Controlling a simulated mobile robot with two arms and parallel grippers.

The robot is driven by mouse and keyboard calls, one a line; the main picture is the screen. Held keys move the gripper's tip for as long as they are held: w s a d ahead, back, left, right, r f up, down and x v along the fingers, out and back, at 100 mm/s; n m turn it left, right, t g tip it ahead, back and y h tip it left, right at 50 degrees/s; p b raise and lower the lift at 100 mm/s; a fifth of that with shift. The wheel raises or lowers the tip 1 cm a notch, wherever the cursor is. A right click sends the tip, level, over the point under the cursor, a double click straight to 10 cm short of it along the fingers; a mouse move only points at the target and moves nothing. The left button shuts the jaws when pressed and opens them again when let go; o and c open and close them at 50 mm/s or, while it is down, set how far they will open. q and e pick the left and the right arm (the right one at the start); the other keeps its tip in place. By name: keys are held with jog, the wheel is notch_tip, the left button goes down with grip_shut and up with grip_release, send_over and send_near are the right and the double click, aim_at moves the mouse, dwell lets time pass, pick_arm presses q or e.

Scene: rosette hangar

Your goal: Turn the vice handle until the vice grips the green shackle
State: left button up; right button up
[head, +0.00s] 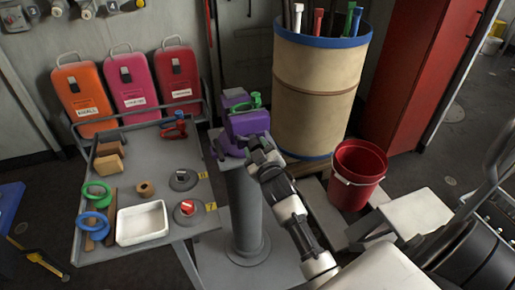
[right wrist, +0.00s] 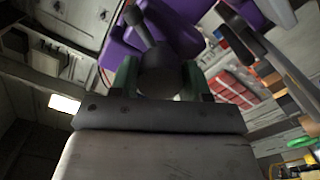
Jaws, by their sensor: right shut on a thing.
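The purple vice (head: 247,124) stands on a grey pedestal (head: 247,205) right of the work table. The green shackle (head: 249,103) is at the top of the vice, by its jaws; I cannot tell whether there is a gap around it. My right gripper (head: 262,156) is at the near side of the vice. In the right wrist view its green fingers (right wrist: 160,80) are shut on the grey vice handle (right wrist: 143,27), with purple vice parts (right wrist: 175,25) just beyond. In the head view the gripper hides most of the handle. My left gripper is not in view.
The grey table (head: 187,246) left of the vice holds a white tray (head: 143,223), green and blue rings and two round grey bases. A tan barrel (head: 315,95) stands behind right, and a red bucket (head: 356,172) stands right of my right arm.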

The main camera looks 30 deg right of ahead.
jog(key=o, duration=1)
jog(key=shift+c, duration=0.2)
jog(key=p+v, duration=0.3)
jog(key=v, duration=0.4)
